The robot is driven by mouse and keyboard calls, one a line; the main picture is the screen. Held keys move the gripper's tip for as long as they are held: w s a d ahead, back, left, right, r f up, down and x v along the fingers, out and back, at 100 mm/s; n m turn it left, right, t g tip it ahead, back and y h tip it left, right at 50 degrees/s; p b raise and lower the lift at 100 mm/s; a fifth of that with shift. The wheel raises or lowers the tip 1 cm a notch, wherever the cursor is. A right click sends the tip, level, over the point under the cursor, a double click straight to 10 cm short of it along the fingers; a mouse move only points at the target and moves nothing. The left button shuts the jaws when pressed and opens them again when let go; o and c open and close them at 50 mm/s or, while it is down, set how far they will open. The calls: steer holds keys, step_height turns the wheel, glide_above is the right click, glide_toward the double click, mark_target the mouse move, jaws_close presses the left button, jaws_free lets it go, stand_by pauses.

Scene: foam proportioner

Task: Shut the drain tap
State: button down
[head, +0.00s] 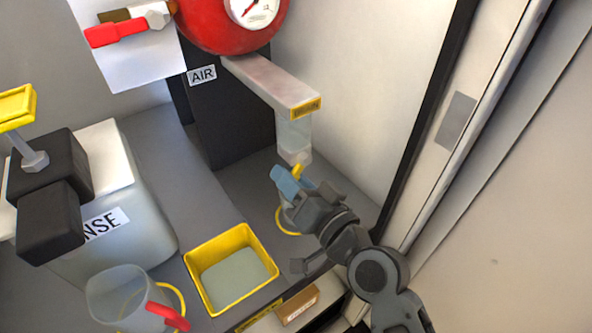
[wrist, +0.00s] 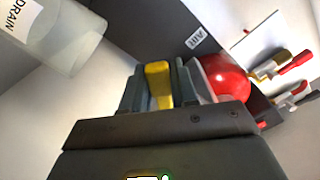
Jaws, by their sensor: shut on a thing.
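The drain tap is a pale fitting (head: 295,155) below a clear block at the end of a grey arm-like bracket, with a yellow handle (head: 298,169). My gripper (head: 292,180) is at the tap, its bluish fingertips closed about the handle. In the wrist view the yellow handle (wrist: 158,84) stands between the two fingers of my gripper (wrist: 160,88), which are shut on it. The tap's body is hidden in the wrist view, and the fingers partly cover the handle in the head view. I cannot tell the handle's exact turn.
A clear vessel (wrist: 62,40) marked DRAIN is close at upper left in the wrist view. A yellow tray (head: 207,240) and a clear jug (head: 115,295) stand to the left. A red tank (head: 215,22) is above; a wall lies close to the right.

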steer(key=m+p, duration=0.1)
steer(key=r+m+p, duration=0.1)
steer(key=m, duration=0.1)
steer(key=a+m+p, duration=0.1)
steer(key=shift+s+r+m, duration=0.3)
steer(key=shift+s+r, duration=0.05)
steer(key=shift+s+a+r+m+p, duration=0.1)
steer(key=shift+r+m+p, duration=0.2)
steer(key=shift+m+p, duration=0.55)
steer(key=shift+r+m+p, duration=0.3)
steer(key=shift+m+p, duration=0.15)
steer(key=shift+m, duration=0.7)
steer(key=c, duration=1)
jaws_free()
steer(key=shift+o, duration=0.2)
steer(key=shift+s, duration=0.1)
steer(key=b+v, duration=0.1)
steer(key=v, duration=0.6)
steer(key=shift+s+d, duration=0.2)
steer(key=shift+s, duration=0.05)
